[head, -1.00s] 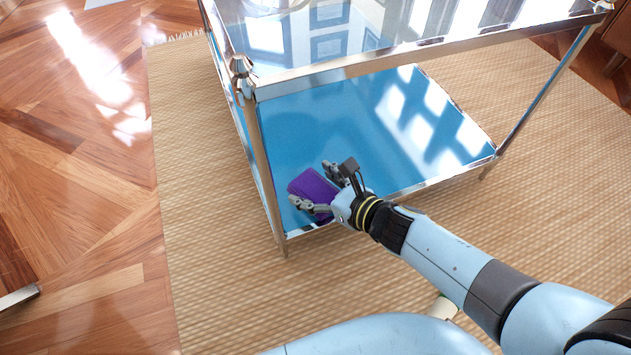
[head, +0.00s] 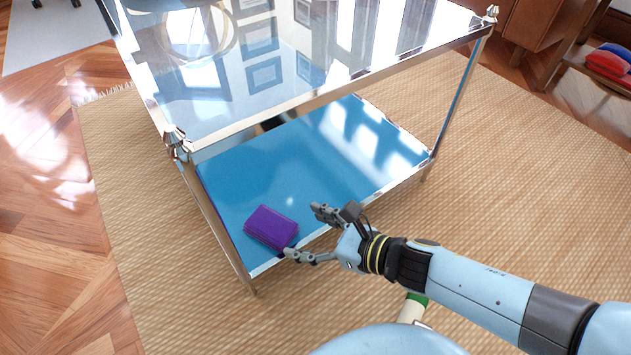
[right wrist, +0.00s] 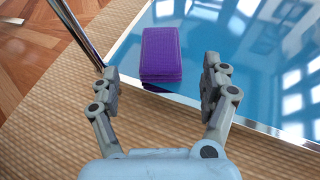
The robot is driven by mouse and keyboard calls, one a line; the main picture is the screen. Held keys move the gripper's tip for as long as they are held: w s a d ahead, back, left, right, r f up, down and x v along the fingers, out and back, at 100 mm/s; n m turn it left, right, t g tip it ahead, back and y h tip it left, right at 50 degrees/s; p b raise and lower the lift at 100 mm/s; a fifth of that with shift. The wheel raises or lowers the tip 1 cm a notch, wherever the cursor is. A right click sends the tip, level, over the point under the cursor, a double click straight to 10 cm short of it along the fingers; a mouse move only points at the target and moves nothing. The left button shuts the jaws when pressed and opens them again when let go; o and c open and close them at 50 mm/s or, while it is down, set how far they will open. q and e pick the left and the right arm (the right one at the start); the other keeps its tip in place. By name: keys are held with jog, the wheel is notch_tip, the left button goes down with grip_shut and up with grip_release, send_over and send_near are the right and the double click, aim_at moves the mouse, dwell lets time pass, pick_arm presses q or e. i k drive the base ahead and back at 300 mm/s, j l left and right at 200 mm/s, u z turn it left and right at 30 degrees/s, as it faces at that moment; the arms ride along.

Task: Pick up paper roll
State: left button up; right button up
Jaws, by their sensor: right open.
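A cream cylinder with a green band (head: 412,308) lies low in the head view, between my right forearm and my base. It may be the paper roll; its lower part is hidden. My right gripper (head: 304,231) is open and empty at the front edge of the cart's lower blue shelf. In the right wrist view its spread fingers (right wrist: 162,85) have a gap between them, with a purple block beyond. My left gripper is not in view.
The purple block (head: 271,228), like a small stack or book, lies on the blue lower shelf (head: 330,150) near its front left corner.

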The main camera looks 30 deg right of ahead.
aim_at(414, 306)
jog(key=k+l, duration=0.3)
jog(key=k, duration=0.15)
jog(key=k+l, duration=0.65)
jog(key=k, duration=0.25)
